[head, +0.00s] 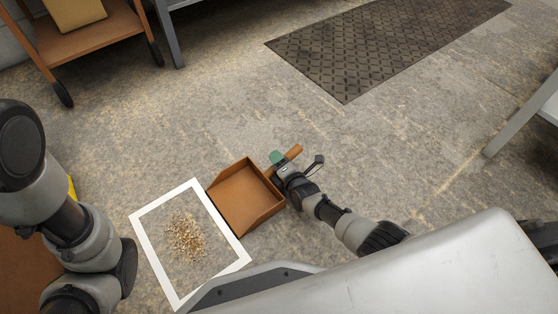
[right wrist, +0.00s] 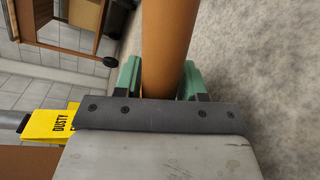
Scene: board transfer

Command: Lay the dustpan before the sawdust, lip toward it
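The dustpan (head: 243,200) is a brown, shallow open pan in the middle of the head view. Its open lip faces left, toward the sawdust, and lines up along the right edge of the white outline. Whether it rests on the floor or hovers just above is hard to tell. The sawdust (head: 185,238) is a loose tan pile inside the white outline (head: 163,264). My right gripper (head: 277,162) is at the handle, right of the pan. In the right wrist view its green fingers flank the brown handle (right wrist: 168,45) closely. My left gripper is out of view.
A brown cart (head: 95,42) with a box stands at the top left. A dark patterned mat (head: 385,48) lies at the back. A grey table leg (head: 520,118) is at the right. A yellow sign reading "DUSTY" (right wrist: 52,122) shows in the wrist view. The middle floor is clear.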

